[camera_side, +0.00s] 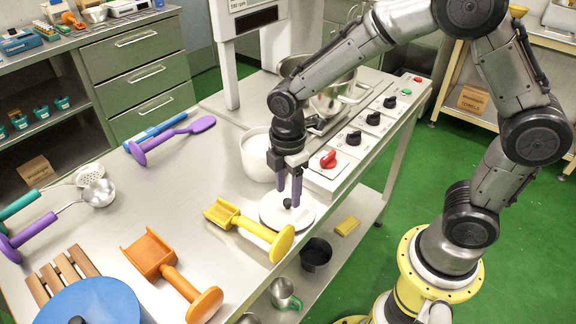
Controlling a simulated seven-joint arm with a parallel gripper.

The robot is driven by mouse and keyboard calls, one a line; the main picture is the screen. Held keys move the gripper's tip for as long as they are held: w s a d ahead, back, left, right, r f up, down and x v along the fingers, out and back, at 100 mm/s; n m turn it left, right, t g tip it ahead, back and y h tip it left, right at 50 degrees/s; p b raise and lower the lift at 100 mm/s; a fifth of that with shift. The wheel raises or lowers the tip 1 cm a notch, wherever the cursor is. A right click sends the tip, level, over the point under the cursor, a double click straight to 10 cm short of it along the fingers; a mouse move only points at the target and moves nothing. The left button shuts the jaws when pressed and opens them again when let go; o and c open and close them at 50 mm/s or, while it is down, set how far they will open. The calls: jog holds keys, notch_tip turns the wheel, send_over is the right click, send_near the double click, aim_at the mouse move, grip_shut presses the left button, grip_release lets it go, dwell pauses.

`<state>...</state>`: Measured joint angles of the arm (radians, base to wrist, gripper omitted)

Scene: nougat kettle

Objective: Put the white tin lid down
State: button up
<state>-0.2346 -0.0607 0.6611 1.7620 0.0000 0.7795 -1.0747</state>
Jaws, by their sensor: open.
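The white tin lid (270,216) is a round white disc with a small black knob on top. It appears to lie flat on the steel table (205,168), close to the table's front right edge. My gripper (288,200) points down over the lid, its two purple fingers open on either side of the knob. Whether a finger touches the knob or the lid is too small to tell. A white tin (254,158) stands behind the lid, partly hidden by my gripper.
A yellow scoop (240,226) lies just left of the lid. The control panel with a red knob (328,160) is close on the right. An orange scoop (165,270) and a blue lid (90,303) are at the front left. The table's middle left is clear.

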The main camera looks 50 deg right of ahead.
aim_at(288, 201)
notch_tip(288, 201, up, 9)
jog(key=s+d+r+m+t, duration=0.2)
jog(key=s+d+r+m, duration=0.1)
jog(key=s+m, duration=0.4)
jog(key=s+d+r+m+t, duration=0.3)
jog(key=s+d+m, duration=0.2)
jog(key=s+m, duration=0.3)
jog(key=shift+s+r+t, duration=0.3)
jog(key=shift+s+r, duration=0.1)
jog(key=shift+s, duration=0.5)
